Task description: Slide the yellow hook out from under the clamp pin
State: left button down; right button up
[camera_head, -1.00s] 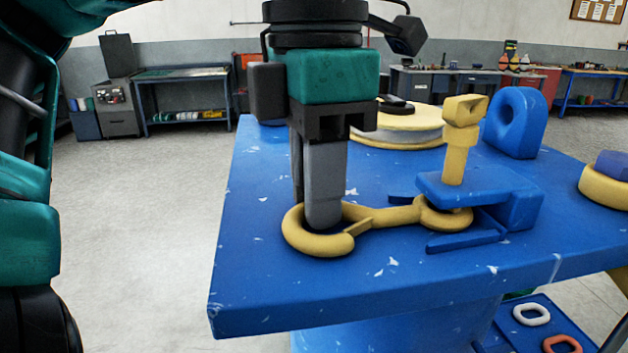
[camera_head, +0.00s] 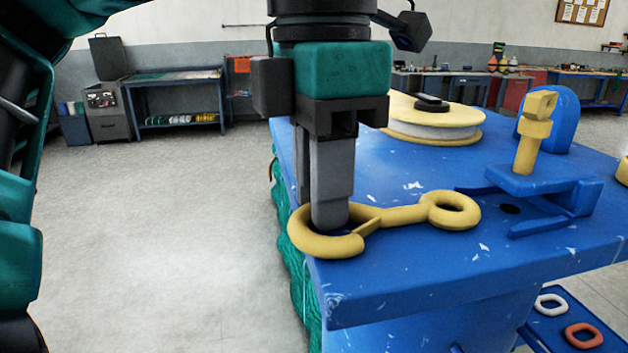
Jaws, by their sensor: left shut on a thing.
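The yellow hook (camera_head: 400,215) lies flat on the blue table, its open curve at the left and its ring eye at the right. My left gripper (camera_head: 328,222) points down at the curved end, with a finger inside the curve, and is shut on the hook. The yellow clamp pin (camera_head: 528,150) stands upright in the blue clamp (camera_head: 545,182), to the right of the hook. My right gripper is not in view.
The blue table (camera_head: 420,275) has its left edge close to the hook's curve. A yellow and grey reel (camera_head: 435,120) sits behind the hook. A lower blue shelf at the bottom right holds a white link (camera_head: 551,304) and an orange link (camera_head: 583,336).

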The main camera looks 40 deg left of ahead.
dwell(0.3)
pick_arm(q)
jog(key=c, duration=0.9)
grip_release()
notch_tip(320, 180, up, 13)
jog(key=shift+a+p, duration=0.15)
jog(key=shift+p, duration=1)
